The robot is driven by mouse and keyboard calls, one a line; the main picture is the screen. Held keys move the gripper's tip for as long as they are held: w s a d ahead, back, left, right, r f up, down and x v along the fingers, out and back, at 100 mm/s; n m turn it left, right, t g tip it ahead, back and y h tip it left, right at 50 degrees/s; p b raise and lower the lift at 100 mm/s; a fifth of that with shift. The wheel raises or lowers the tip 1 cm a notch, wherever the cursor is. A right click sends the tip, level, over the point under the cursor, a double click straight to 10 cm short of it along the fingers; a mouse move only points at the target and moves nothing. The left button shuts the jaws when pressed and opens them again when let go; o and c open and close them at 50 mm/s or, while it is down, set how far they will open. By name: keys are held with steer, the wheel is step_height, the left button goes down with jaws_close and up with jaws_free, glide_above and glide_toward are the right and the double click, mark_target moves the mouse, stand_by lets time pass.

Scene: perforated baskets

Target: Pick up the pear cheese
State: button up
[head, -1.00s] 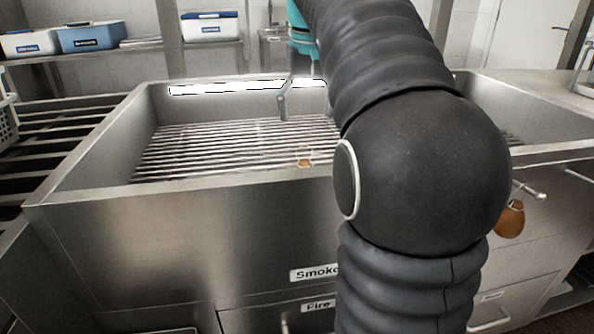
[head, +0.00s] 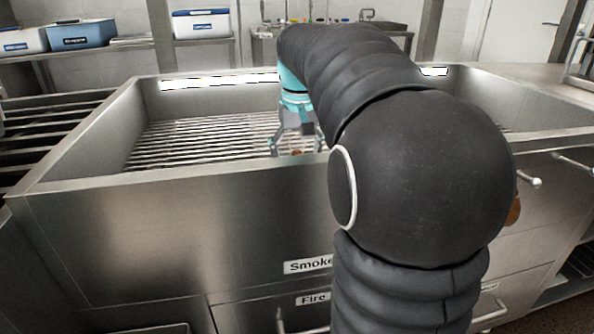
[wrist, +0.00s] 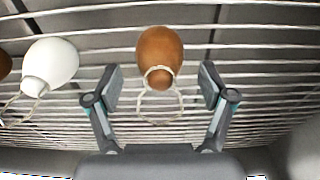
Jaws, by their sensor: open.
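A brown pear cheese (wrist: 160,52) with a string loop at its narrow end lies on the metal rack, between and a little beyond my gripper's fingertips in the wrist view. My gripper (wrist: 160,84) is open, with a finger on each side of the string loop and nothing held. In the head view my gripper (head: 297,146) is low inside the smoker. A white pear-shaped cheese (wrist: 52,63) with a string lies to the left.
Another brown piece (wrist: 4,65) is cut off at the wrist view's left edge. The steel smoker's front wall (head: 180,195) rises in front of the rack (head: 190,148). A brown hanging piece (head: 514,211) is mostly hidden behind my arm. Rack left of my gripper looks bare in the head view.

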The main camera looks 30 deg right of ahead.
steer(key=shift+f, duration=0.35)
steer(key=shift+c, duration=0.3)
steer(key=c, duration=1.3)
